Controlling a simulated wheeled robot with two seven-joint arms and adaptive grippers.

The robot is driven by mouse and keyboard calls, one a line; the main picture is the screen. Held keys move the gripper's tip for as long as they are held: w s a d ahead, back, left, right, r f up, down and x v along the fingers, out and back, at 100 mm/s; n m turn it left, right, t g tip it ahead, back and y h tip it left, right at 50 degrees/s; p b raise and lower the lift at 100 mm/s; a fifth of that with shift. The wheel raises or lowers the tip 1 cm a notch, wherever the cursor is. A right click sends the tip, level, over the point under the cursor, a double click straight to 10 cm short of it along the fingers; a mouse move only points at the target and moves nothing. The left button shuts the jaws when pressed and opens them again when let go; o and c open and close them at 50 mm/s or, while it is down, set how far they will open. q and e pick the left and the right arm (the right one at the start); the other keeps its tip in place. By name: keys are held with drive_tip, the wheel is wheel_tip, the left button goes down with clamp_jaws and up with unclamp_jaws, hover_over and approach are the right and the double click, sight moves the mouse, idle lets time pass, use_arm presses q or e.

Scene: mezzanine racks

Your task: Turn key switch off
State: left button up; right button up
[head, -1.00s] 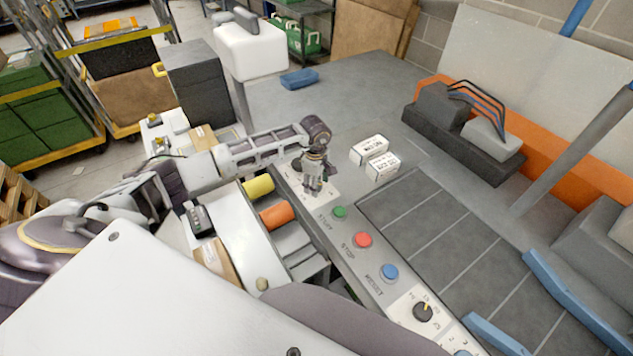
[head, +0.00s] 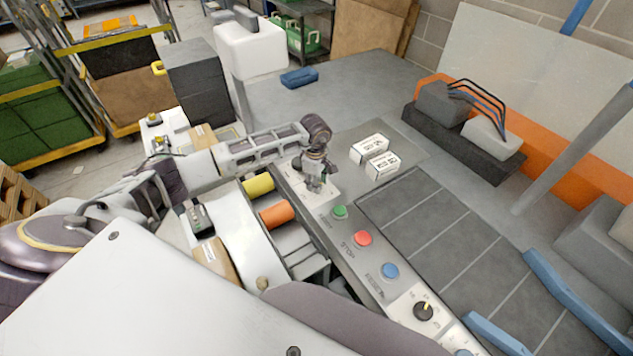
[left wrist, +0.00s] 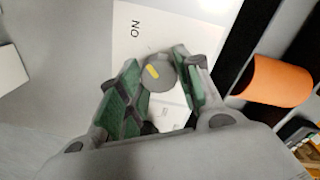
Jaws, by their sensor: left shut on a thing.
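The key switch shows in the left wrist view as a round grey knob (left wrist: 155,74) with a yellow mark, on a white label plate (left wrist: 190,35) that reads "ON". My left gripper (head: 316,188) reaches down to this plate at the far end of the control panel and hides the switch in the head view. In the left wrist view its green-padded fingers (left wrist: 163,85) stand on both sides of the knob, shut on it. My right gripper is not in view.
Along the panel sit a green button (head: 340,212), a red button (head: 362,238), a blue button (head: 390,271) and a black rotary selector (head: 423,311). Two white boxes (head: 375,157) stand behind the gripper. Yellow (head: 258,185) and orange (head: 276,215) rolls lie beside the panel.

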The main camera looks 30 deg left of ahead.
use_arm(q)
drive_tip(key=shift+n, duration=0.3)
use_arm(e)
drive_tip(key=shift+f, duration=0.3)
use_arm(q)
drive_tip(key=n+b, duration=0.2)
drive_tip(key=n, duration=0.1)
drive_tip(key=n+b, duration=0.1)
drive_tip(key=n, duration=0.1)
drive_tip(key=shift+n, duration=0.4)
drive_tip(key=n+b, duration=0.1)
drive_tip(key=n, duration=0.2)
drive_tip(key=shift+n+b, duration=0.3)
drive_tip(key=shift+b, duration=0.05)
drive_tip(key=n+b, duration=0.1)
drive_tip(key=n, duration=0.3)
drive_tip(key=shift+d+n+b, duration=0.1)
drive_tip(key=shift+n+b, duration=0.2)
drive_tip(key=shift+n, duration=1.5)
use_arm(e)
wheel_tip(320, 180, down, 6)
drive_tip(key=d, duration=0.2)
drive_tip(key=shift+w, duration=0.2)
